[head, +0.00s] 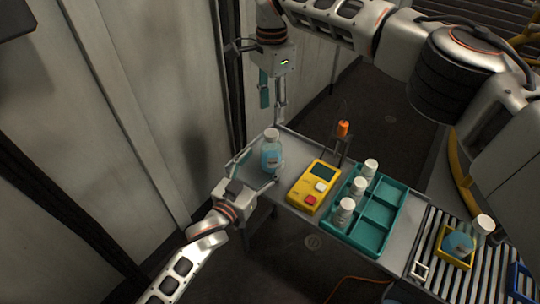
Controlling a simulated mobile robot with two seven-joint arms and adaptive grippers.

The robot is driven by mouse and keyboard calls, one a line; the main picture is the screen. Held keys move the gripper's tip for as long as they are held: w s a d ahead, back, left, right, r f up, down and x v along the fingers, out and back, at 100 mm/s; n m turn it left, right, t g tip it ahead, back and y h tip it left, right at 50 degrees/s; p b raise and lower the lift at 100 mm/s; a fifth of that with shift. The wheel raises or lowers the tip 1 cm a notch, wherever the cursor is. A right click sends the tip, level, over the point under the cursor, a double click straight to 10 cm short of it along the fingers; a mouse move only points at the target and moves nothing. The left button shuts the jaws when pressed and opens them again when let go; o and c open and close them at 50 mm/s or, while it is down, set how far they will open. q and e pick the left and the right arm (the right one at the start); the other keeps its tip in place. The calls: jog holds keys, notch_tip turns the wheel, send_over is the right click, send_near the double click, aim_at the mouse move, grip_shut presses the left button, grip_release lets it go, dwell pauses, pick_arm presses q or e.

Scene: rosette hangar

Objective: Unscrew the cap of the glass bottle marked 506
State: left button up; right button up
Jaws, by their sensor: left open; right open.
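A glass bottle (271,157) with blue liquid and a white cap (271,134) stands upright at the left end of the grey table. No number can be read on it. My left gripper (257,169) is open, low beside this bottle, with its fingers reaching toward the bottle's sides; I cannot tell whether they touch it. My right gripper (272,100) is open and empty, pointing down above and behind the cap, apart from it.
A yellow box (314,187) with a red button stands right of the first bottle. A teal tray (384,217) holds several white containers. An orange-handled tool (342,130) stands at the table's back edge. A roller conveyor (427,250) adjoins at right. A wall panel (130,100) rises at left.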

aim_at(272, 150)
pick_arm(q)
jog(key=shift+x, duration=2.8)
jog(key=c, duration=1.7)
jog(key=o, duration=1.6)
jog(key=shift+o, duration=0.2)
